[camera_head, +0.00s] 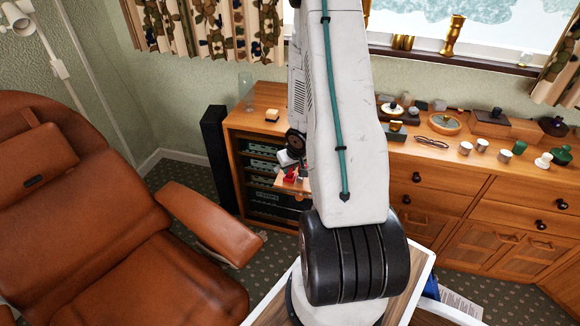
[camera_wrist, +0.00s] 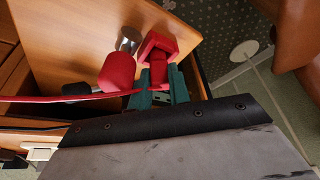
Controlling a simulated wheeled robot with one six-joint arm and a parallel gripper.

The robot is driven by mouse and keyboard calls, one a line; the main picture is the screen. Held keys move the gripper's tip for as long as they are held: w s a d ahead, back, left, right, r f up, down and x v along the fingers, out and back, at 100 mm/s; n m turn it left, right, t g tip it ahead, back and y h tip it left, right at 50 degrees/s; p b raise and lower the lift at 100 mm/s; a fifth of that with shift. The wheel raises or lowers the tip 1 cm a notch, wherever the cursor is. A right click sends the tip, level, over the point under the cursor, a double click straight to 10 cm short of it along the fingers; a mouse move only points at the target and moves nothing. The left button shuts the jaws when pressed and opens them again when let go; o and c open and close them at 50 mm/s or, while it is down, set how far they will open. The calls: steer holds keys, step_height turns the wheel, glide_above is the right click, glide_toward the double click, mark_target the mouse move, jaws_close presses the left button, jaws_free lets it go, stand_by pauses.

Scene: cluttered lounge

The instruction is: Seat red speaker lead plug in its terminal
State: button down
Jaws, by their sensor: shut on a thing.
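In the wrist view my gripper (camera_wrist: 158,84) has green fingers, shut on a red block-shaped plug (camera_wrist: 158,46). A thin red lead (camera_wrist: 62,98) runs from the gripper to the left edge. Left of the plug, a rounded red terminal knob (camera_wrist: 117,74) stands on a wooden panel (camera_wrist: 85,35), with a bare metal end (camera_wrist: 128,40). A dark terminal knob (camera_wrist: 76,88) is farther left, partly behind the lead. The plug looks beside the red knob, not in it; its tip is hidden. In the head view the red parts (camera_head: 291,175) are small beside my arm.
The wooden sideboard (camera_head: 455,178) carries several small ornaments on its top. A shelf of equipment (camera_head: 262,165) is in its left bay. A tall black speaker (camera_head: 217,155) stands left of it. A brown leather armchair (camera_head: 120,220) fills the left; patterned carpet shows between.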

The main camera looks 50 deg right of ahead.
steer(key=shift+f, duration=0.45)
steer(key=c, duration=1.2)
jaws_free()
steer(key=shift+c, duration=0.2)
steer(key=v, duration=0.7)
steer(key=shift+s+r, duration=0.2)
steer(key=shift+r, duration=0.15)
